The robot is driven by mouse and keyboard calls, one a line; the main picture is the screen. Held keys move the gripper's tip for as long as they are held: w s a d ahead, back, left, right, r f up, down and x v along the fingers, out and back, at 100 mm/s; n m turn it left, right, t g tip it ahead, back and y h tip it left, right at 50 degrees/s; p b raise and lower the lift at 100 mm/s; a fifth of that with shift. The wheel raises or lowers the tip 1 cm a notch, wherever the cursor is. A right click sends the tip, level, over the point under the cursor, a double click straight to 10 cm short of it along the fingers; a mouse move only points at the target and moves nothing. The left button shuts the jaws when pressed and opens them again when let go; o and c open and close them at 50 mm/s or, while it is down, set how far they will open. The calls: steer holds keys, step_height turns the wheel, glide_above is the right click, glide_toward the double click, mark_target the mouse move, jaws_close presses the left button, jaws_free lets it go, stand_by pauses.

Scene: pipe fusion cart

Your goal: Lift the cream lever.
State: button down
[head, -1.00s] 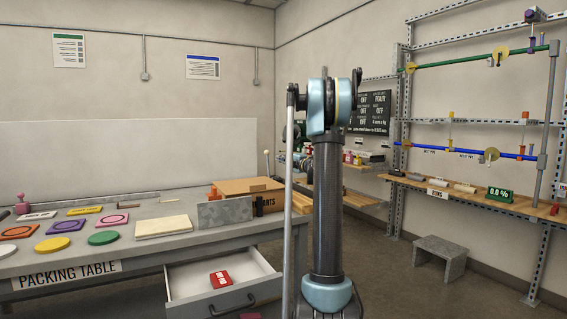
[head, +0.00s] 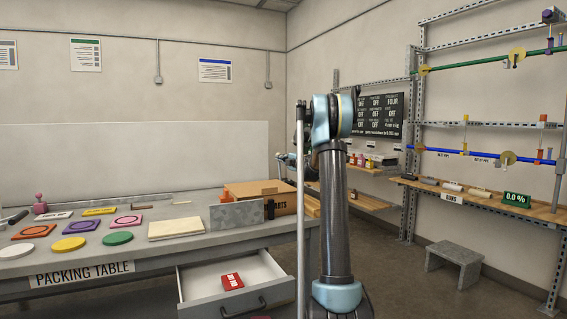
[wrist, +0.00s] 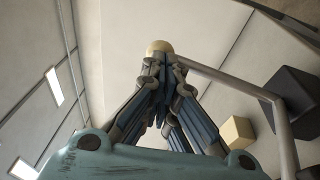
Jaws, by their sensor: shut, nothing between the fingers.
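The cream lever's round knob (wrist: 159,46) shows in the wrist view, right at the tips of my gripper (wrist: 160,62). The fingers are together and empty. The knob sits just beyond or against the fingertips; I cannot tell whether they touch. A grey bar (wrist: 225,83) runs from beside the knob to the right and then bends down; its joint with the knob is hidden by the fingers. In the head view my own arm stands in front, and I cannot make out the lever there.
The packing table (head: 75,270) at left holds coloured discs, a pale board (head: 176,228) and a brown parts box (head: 268,190). Its drawer (head: 205,302) is open. A grey stool (head: 455,262) stands on the floor at right. The wrist view shows a dark block (wrist: 297,91) and a cream block (wrist: 238,132).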

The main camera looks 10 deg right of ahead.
steer(key=shift+w+d+x, duration=0.1)
steer(key=shift+d+x, duration=0.1)
steer(key=shift+x, duration=0.8)
steer(key=shift+w+d+x, duration=0.1)
steer(key=shift+d+x, duration=0.05)
steer(key=shift+x, duration=0.85)
